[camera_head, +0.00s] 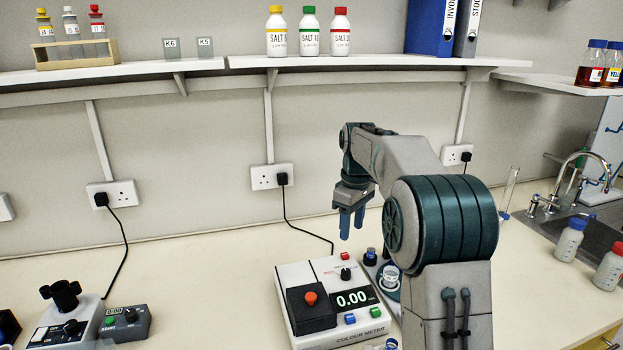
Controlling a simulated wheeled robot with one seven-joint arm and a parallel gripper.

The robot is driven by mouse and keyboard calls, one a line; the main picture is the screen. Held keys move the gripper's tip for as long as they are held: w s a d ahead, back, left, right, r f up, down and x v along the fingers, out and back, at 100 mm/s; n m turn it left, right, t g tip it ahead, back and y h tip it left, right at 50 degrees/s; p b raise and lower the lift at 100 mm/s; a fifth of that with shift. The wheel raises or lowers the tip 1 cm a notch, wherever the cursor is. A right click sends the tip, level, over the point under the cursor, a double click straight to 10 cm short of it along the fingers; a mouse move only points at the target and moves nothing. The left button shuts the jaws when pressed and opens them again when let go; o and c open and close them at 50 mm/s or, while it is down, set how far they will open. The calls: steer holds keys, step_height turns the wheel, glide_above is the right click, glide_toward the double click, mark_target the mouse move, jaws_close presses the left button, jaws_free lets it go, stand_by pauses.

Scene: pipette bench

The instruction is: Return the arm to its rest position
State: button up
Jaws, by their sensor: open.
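My gripper (351,222) hangs above the bench at the middle of the view, fingers pointing down. Its fingers look apart, and nothing shows between them. My arm is raised and bent, coming from the lower right. Below the gripper is the white colour meter (330,300), with a red knob on its dark lid and a display reading 0.00. The gripper is clear of the meter. My arm hides part of the bench behind it.
Small dark-capped items (371,257) stand right of the meter, close to my arm. A shelf (340,62) with salt bottles (310,35) runs above. A sink (560,232) and two wash bottles (569,240) are at right.

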steer(key=s+r+m+t, duration=0.25)
steer(key=s+m, duration=0.25)
steer(key=s, duration=1.2)
steer(key=s+f+m, duration=0.2)
steer(key=s+f, duration=0.1)
steer(key=s, duration=0.5)
steer(key=s+f+m, duration=0.2)
steer(key=s+f, duration=0.1)
steer(key=s, duration=0.4)
steer(key=shift+s+a+f+t, duration=0.2)
steer(key=shift+s+f+t, duration=0.15)
steer(key=shift+s+f, duration=0.05)
steer(key=shift+c, duration=1.1)
steer(key=shift+a, duration=0.1)
